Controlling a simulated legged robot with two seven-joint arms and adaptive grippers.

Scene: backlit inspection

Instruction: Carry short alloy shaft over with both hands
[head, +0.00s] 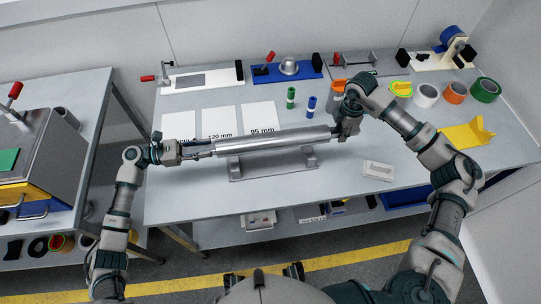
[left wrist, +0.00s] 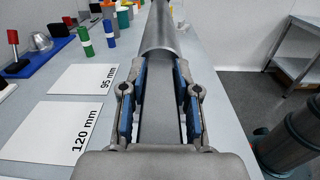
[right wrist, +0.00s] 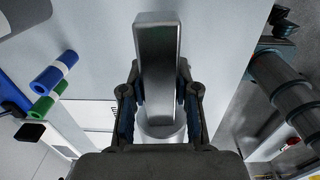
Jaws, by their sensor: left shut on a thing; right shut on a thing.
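The short alloy shaft (head: 270,141) is a silver cylinder with narrower ends, lying nearly level across the head view. My left gripper (head: 203,150) is shut on its left end; in the left wrist view a flat grey end piece (left wrist: 160,105) runs between the fingers to the round body (left wrist: 166,30). My right gripper (head: 338,132) is shut on the right end, with a bright flat end (right wrist: 157,60) between its fingers in the right wrist view. A grey cradle (head: 272,170) with two raised supports is just below the shaft in the head view; the exact gap cannot be told.
White cards, one marked 95 mm (head: 260,117), lie behind the shaft. Green (head: 291,97) and blue (head: 311,105) cylinders stand near them. Fixtures and tape rolls (head: 455,92) line the back. A small white block (head: 378,170) lies at front right. The left front table is clear.

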